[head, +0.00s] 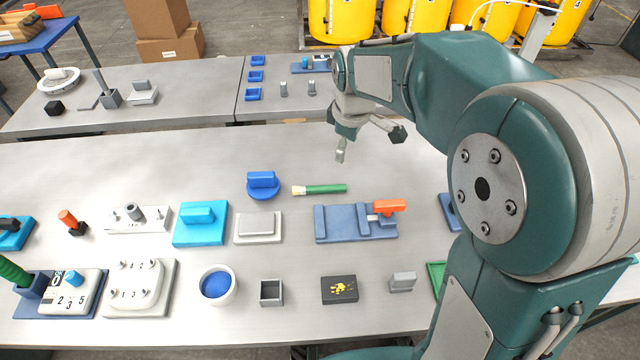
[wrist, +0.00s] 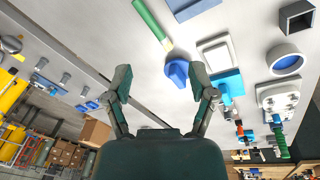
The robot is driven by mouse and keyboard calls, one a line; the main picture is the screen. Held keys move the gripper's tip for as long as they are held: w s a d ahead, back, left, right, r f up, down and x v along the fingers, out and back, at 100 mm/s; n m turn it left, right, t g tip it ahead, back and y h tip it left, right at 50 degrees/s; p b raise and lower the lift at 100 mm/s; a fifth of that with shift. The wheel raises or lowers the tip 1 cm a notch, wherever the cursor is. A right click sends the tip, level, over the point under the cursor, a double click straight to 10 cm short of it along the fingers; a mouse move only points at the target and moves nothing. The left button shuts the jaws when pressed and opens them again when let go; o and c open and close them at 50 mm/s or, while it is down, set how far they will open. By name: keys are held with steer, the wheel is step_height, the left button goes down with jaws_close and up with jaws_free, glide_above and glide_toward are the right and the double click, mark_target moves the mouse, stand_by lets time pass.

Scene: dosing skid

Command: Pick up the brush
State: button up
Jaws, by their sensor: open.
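The brush (head: 325,189) lies flat on the near grey table, with a green handle to the right and pale yellow bristles to the left. It also shows in the wrist view (wrist: 150,20) at the top, cut off by the frame edge. My gripper (head: 369,142) is open and empty, above the table behind and to the right of the brush. In the wrist view my gripper's (wrist: 161,82) two fingers stand apart with nothing between them, and the brush lies beyond them.
A blue round-based knob (head: 262,183) stands just left of the brush. A blue-grey clamp fixture (head: 340,224) with an orange handle sits in front of it. A cyan block (head: 199,224) and a white-grey plate (head: 258,228) are nearby. The table behind the brush is clear.

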steer(key=w+a+f+n+g, duration=0.1)
steer(key=w+a+f+n, duration=0.4)
steer(key=f, duration=0.4)
steer(key=n+g, duration=0.1)
glide_toward(319, 187)
steer(key=d, duration=0.1)
steer(key=f, duration=0.5)
steer(key=shift+s+a+f, duration=0.1)
steer(key=shift+a, duration=0.3)
steer(key=f, duration=0.5)
steer(key=shift+w+a, duration=0.15)
steer(key=shift+w, duration=0.05)
jaws_close()
